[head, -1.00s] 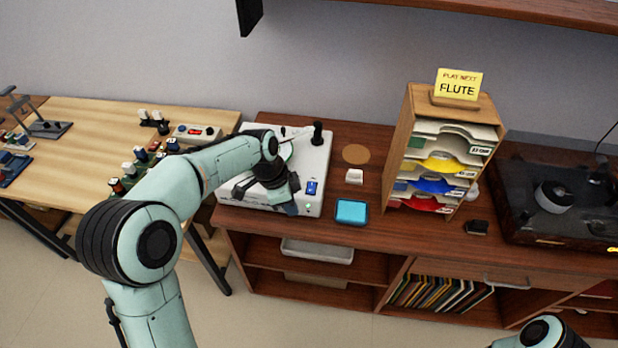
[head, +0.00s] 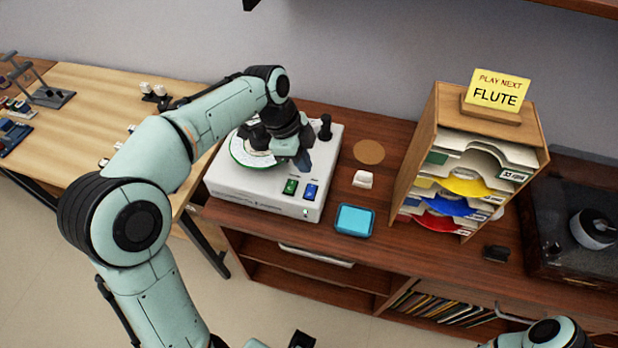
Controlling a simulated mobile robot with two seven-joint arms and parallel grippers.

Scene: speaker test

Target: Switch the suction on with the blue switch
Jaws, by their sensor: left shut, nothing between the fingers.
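The blue switch (head: 310,192) is on the top of a white machine (head: 262,203), near its front right corner. It is uncovered, with a green switch (head: 290,187) to its left. A small pale light (head: 305,212) shows on the machine's front edge. A round white disc with a green rim (head: 245,157) lies on the machine, partly hidden by my left arm. My left gripper (head: 303,166) is shut and empty, pointing down over the machine, behind the switches in the picture and apart from the blue switch. My right gripper is not in view.
A blue square pad (head: 354,220) and a small white block (head: 362,179) lie right of the machine. A wooden sorter (head: 419,148) with a "FLUTE" card (head: 497,92) stands farther right, beside a turntable (head: 590,228). A black knob post (head: 325,128) rises at the machine's back right.

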